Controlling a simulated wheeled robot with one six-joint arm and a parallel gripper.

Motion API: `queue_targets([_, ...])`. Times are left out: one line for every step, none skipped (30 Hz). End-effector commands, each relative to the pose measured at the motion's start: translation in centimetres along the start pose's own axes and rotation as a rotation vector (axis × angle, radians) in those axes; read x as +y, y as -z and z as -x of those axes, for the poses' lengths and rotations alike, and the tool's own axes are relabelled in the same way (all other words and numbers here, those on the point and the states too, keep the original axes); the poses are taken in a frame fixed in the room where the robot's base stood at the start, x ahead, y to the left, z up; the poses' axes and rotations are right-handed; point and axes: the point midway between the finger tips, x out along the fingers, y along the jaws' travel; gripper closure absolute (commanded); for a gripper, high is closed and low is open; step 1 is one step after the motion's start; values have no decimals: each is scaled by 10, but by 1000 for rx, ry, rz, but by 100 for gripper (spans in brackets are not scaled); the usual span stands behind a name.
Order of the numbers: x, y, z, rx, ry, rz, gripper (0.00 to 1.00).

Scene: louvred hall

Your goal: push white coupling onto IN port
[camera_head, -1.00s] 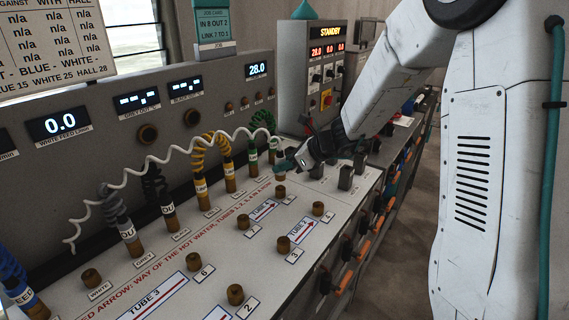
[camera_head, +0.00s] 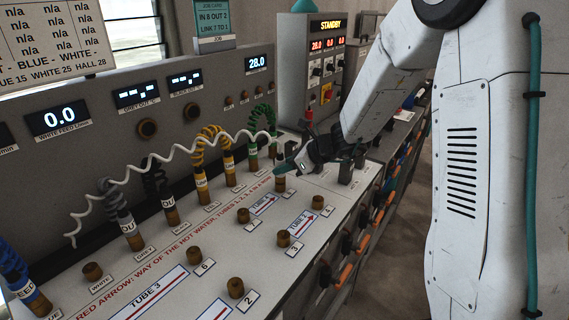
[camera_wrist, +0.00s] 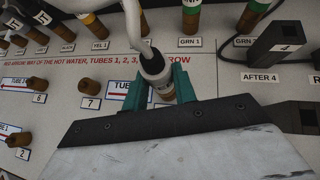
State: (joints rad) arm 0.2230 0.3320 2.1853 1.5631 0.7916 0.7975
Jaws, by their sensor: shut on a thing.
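The white coupling (camera_wrist: 157,76), with a white hose running up from its top, is between the two teal fingers of my gripper (camera_wrist: 158,88) in the wrist view. In the head view my gripper (camera_head: 283,169) is at the far end of the bench panel, just above a brown port (camera_head: 280,184). A brown part shows under the coupling in the wrist view, but I cannot tell whether the coupling touches it or sits on it. The port's number label is hidden. The job card (camera_head: 212,19) reads IN 8, OUT 2, LINK 7 TO 1.
The coiled white hose (camera_head: 150,160) loops over the panel's back row. Yellow (camera_head: 202,185), green, grey and black hoses stand there on their ports. Black upright blocks (camera_head: 345,172) stand right of the gripper. Bare brown ports, such as number 7 (camera_wrist: 90,88), stand nearby.

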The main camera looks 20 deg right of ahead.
Motion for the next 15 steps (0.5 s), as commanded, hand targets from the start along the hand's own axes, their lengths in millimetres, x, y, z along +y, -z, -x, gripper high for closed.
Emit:
queue_targets([0,2,-1,1,-1,-1,100])
queue_targets([0,1,-1,0,0,0,100])
queue_targets([0,1,-1,0,0,0,100])
queue_targets([0,1,-1,0,0,0,100])
queue_targets([0,1,-1,0,0,0,100])
queue_targets([0,1,-1,0,0,0,100])
queue_targets([0,1,-1,0,0,0,100])
queue_targets([0,1,-1,0,0,0,100])
queue_targets([0,1,-1,0,0,0,100])
queue_targets([0,1,-1,0,0,0,100])
queue_targets([0,1,-1,0,0,0,64])
queue_targets([0,1,-1,0,0,0,53])
queue_targets([0,1,-1,0,0,0,47])
queue_targets([0,1,-1,0,0,0,47])
queue_targets([0,1,-1,0,0,0,47])
